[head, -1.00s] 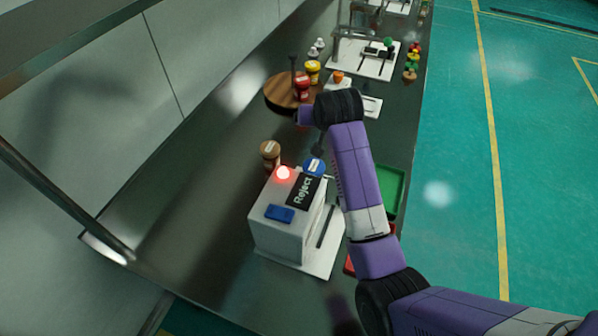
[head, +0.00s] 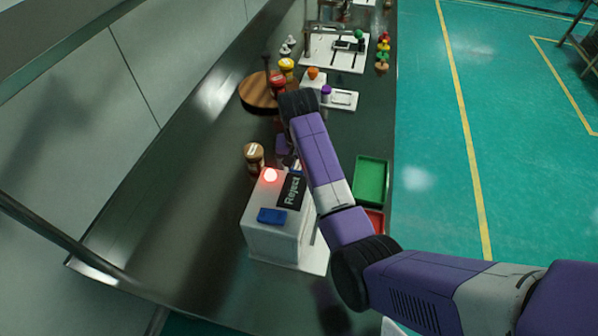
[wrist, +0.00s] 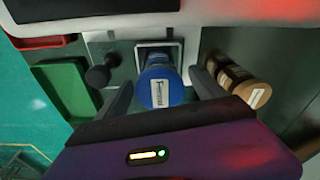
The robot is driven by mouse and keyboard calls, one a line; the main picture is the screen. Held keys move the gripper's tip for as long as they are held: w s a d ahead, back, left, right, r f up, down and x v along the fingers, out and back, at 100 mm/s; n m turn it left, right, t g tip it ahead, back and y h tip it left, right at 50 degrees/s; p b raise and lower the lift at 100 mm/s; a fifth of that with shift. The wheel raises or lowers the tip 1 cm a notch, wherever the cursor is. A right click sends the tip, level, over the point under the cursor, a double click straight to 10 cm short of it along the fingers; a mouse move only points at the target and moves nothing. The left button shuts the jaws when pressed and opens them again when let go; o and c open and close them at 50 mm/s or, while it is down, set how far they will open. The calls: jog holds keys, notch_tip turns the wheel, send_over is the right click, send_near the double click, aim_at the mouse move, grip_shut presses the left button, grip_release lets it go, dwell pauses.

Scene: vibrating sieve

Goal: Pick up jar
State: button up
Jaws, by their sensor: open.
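A jar with a blue lid and a white label (wrist: 161,86) stands in the wrist view in front of a square opening in the white machine. My gripper (wrist: 163,98) is open, with one finger on each side of this jar; I cannot tell whether they touch it. In the head view my gripper (head: 288,160) is beside the white machine and hides most of the blue-lidded jar. A brown-lidded jar (head: 254,156) stands to the left on the counter; it also shows right of the fingers in the wrist view (wrist: 235,80).
The white machine (head: 272,241) has a "Reject" sign and a lit red lamp. A green tray (head: 371,182) and a red tray (head: 375,220) lie to its right. A dark knob (wrist: 101,74) stands left of the fingers. A round wooden board (head: 257,92) is further back.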

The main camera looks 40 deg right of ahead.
jog(key=shift+d+f, duration=0.1)
jog(key=shift+f, duration=1.05)
jog(key=c, duration=1.7)
notch_tip(320, 180, up, 12)
jog(key=shift+w+r, duration=0.15)
jog(key=shift+r, duration=0.1)
notch_tip(320, 180, up, 8)
jog(key=p, duration=0.8)
jog(key=shift+f, duration=0.2)
